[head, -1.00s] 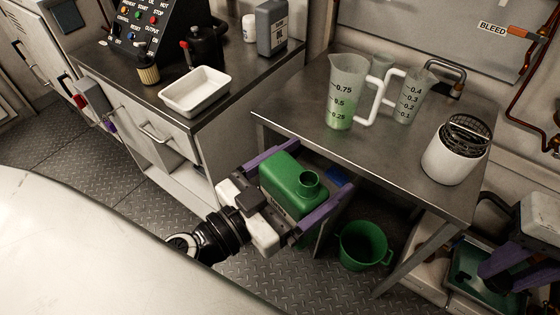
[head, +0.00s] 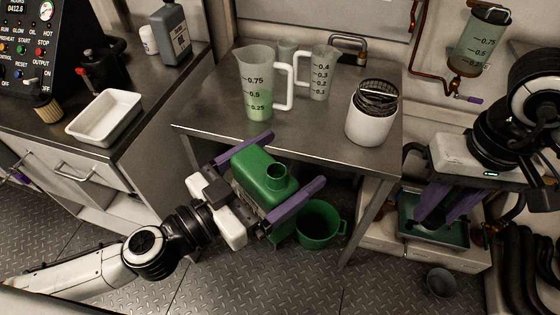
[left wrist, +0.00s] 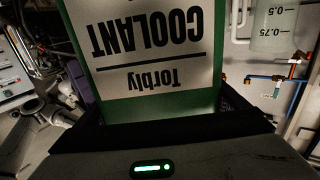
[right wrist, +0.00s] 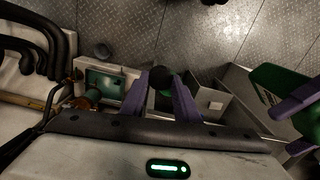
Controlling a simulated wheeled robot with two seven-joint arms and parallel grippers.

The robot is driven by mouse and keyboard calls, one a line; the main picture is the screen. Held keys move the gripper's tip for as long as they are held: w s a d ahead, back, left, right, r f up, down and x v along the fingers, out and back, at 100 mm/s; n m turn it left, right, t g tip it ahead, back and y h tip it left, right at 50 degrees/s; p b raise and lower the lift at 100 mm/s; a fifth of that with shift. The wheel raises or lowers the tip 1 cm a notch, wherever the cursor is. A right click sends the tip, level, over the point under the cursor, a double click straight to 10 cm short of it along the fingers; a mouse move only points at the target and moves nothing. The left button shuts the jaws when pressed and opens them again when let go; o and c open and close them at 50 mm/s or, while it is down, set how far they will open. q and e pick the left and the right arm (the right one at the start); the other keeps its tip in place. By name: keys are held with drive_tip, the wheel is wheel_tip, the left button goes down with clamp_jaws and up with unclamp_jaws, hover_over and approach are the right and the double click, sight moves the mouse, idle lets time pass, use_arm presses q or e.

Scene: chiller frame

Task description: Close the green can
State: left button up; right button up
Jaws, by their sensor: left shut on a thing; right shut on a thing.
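The green can (head: 262,172) is held in front of the steel table, its round neck (head: 276,178) open and uncapped on top. My left gripper (head: 296,160) is shut on the can, with a purple finger along each side. In the left wrist view the can's white coolant label (left wrist: 150,45) fills the middle, upside down. My right gripper (head: 432,215) is at the right, well apart from the can. In the right wrist view its fingertips are shut on a small dark round thing (right wrist: 161,78), which looks like a cap. The can also shows there at the right edge (right wrist: 275,82).
The steel table (head: 320,130) carries measuring jugs (head: 258,85) and a white pot (head: 368,125) with a dark basket. A green bucket (head: 320,225) stands on the floor below the can. A teal tray (head: 450,234) is beneath my right gripper. Open air separates the two grippers.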

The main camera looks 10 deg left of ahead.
drive_tip(key=w+a+r, duration=0.3)
drive_tip(key=a+r, duration=0.5)
drive_tip(key=a, duration=0.5)
wheel_tip(320, 180, up, 8)
drive_tip(key=n, duration=0.1)
hover_over(265, 192)
drive_tip(key=w+d, duration=0.1)
drive_tip(key=w, duration=0.1)
drive_tip(key=shift+w+d, duration=0.15)
drive_tip(key=shift+f, duration=0.2)
drive_tip(key=shift+f, duration=1.85)
drive_tip(key=shift+f, duration=0.9)
drive_tip(key=shift+f, duration=0.55)
